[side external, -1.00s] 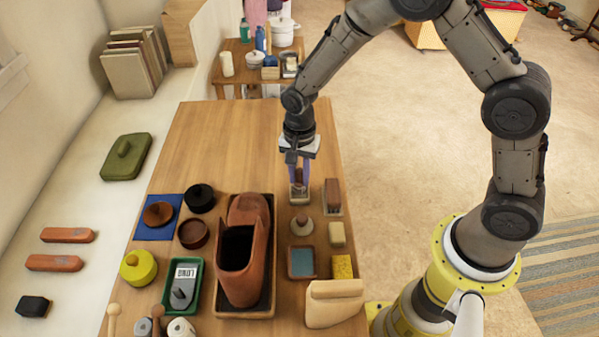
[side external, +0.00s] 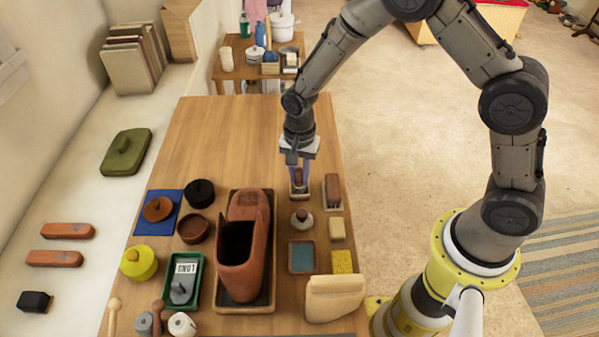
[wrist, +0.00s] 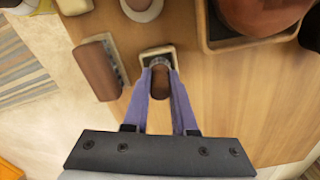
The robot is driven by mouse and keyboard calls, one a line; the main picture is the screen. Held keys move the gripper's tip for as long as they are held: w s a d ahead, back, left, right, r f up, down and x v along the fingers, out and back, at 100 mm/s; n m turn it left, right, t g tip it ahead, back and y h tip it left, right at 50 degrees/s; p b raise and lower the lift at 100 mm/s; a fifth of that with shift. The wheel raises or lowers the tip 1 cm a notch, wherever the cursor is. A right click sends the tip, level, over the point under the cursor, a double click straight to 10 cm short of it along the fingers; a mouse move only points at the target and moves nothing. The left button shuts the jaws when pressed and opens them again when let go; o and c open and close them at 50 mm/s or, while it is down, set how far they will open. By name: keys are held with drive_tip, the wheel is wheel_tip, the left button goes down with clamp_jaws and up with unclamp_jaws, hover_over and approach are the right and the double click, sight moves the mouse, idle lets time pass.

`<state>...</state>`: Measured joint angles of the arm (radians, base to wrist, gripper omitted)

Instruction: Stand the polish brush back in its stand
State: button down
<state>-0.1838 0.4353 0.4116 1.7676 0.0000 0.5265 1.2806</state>
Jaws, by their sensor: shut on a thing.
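The polish brush (wrist: 181,102) has a brown handle and sits between the purple fingers of my gripper (wrist: 160,68), which is shut on it. In the side view my gripper (side external: 299,177) points down near the table's right edge. The brush stand (wrist: 146,50) is a small pale-rimmed holder with a dark inside, directly beneath the brush; it also shows in the side view (side external: 299,194). The brush's lower end is at the stand's opening, partly hidden by the fingers. I cannot tell whether it rests on the bottom.
The table's back half (side external: 230,130) is clear.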

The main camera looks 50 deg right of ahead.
drive_tip(key=shift+f, duration=0.3)
idle(0.4)
drive_tip(key=c, duration=0.6)
unclamp_jaws()
drive_tip(key=shift+c, duration=0.2)
drive_tip(key=shift+r, duration=0.15)
